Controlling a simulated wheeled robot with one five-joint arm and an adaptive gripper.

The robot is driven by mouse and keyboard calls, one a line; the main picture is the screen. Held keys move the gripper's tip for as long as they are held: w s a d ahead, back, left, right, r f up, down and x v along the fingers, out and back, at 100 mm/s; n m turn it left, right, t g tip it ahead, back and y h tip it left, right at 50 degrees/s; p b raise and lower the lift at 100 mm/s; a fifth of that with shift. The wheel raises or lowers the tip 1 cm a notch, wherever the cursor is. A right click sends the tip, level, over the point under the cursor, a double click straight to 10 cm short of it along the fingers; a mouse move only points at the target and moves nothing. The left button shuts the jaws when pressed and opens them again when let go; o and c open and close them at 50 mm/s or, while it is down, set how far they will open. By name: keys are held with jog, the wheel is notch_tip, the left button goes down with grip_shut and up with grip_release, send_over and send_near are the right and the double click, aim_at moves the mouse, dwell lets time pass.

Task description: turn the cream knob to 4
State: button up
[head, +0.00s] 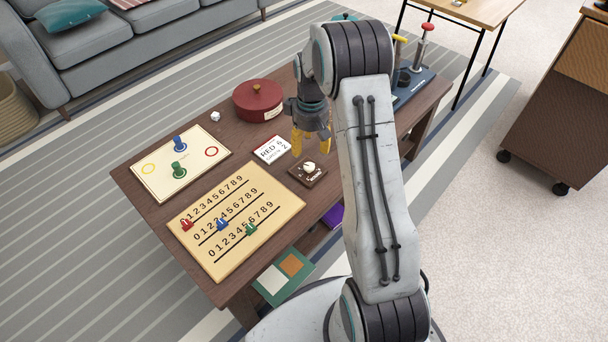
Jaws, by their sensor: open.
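The cream knob (309,167) sits on a small dark brown plate (301,178) near the table's right side. Small marks surround the knob, but they are too small to read, so its setting cannot be told. My gripper (311,142) has yellow fingers and points down just above and behind the knob in the head view. Its fingers are apart and nothing shows between them. It appears clear of the knob, though the exact height is hard to tell.
On the wooden table (135,191) are a number board (270,187) with pegs, a game board (152,184), a red lidded pot (258,100), a white die (215,116) and a RED 6 / GREEN 2 card (272,150). A blue-grey lever base (416,85) stands behind my arm.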

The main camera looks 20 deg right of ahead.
aim_at(309, 166)
jog(key=f+b, duration=0.1)
jog(key=f, duration=0.3)
jog(key=f+b, duration=0.2)
jog(key=f, duration=0.3)
jog(key=shift+w, duration=0.2)
jog(key=shift+c, duration=0.4)
grip_shut()
